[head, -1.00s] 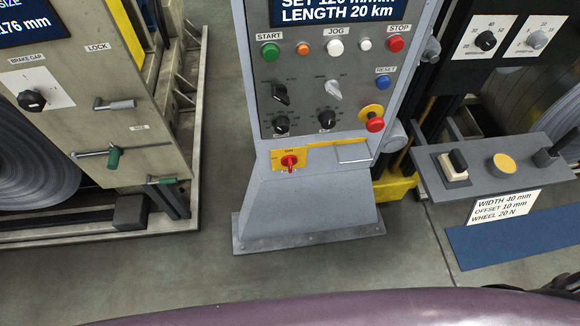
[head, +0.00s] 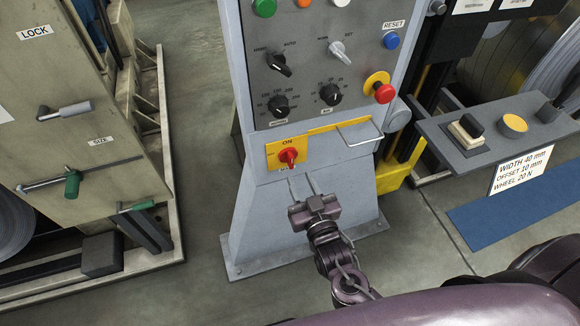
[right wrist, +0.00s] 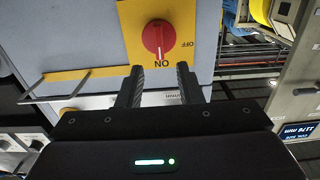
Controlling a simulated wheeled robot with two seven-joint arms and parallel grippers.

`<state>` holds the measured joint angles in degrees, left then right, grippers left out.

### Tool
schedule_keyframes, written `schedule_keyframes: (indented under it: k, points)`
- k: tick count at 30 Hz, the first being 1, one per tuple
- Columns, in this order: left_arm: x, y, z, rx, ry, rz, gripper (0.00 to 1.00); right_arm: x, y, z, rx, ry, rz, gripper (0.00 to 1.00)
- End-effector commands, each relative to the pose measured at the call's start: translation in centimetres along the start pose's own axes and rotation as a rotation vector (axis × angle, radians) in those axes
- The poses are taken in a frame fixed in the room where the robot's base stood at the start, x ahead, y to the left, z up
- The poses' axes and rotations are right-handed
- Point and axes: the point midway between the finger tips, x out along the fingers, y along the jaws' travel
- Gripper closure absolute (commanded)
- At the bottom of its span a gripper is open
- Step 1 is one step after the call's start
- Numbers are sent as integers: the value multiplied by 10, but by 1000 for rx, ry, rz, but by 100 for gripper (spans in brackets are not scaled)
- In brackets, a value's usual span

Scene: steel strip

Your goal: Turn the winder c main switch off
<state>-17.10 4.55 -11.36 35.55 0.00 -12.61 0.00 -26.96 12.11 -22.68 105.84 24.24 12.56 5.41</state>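The main switch (head: 289,157) is a red rotary knob on a yellow plate (head: 273,160) low on the front of the grey control console. In the right wrist view the red knob (right wrist: 158,37) appears upside down, with its white pointer mark at the word ON; OFF is printed to the side. My right gripper (head: 301,187) is just below the knob in the head view, and it also shows in the right wrist view (right wrist: 160,72). Its two fingers are spread apart, with nothing between them, pointing toward the knob. My left gripper is not in view.
A metal handle bar (head: 360,136) juts from the console right of the switch. A red emergency button (head: 384,93) and black dials (head: 331,95) sit above. A grey shelf (head: 500,145) stands at right, a beige machine (head: 85,140) at left.

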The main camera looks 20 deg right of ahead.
Motion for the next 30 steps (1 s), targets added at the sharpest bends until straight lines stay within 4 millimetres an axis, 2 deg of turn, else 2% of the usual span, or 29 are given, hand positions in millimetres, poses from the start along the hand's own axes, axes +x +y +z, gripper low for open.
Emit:
schedule_keyframes:
  k: [4, 10, 15, 21, 23, 29, 30]
  points:
    - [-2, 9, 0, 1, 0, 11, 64, 27, 0, -2, 0, 3, 0, 67]
    - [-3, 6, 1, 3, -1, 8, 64, 53, 0, -1, -1, 0, 0, 67]
    - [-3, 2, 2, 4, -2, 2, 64, 60, 0, 0, 0, -2, 0, 67]
    - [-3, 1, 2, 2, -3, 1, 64, 61, 0, 0, 0, -2, 0, 67]
    - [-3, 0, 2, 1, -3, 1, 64, 60, 0, 0, 0, -2, 0, 72]
    - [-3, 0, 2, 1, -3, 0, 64, 60, 0, 0, -1, -2, -1, 99]
    - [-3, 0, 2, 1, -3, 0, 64, 60, 0, 0, -1, -2, -1, 100]
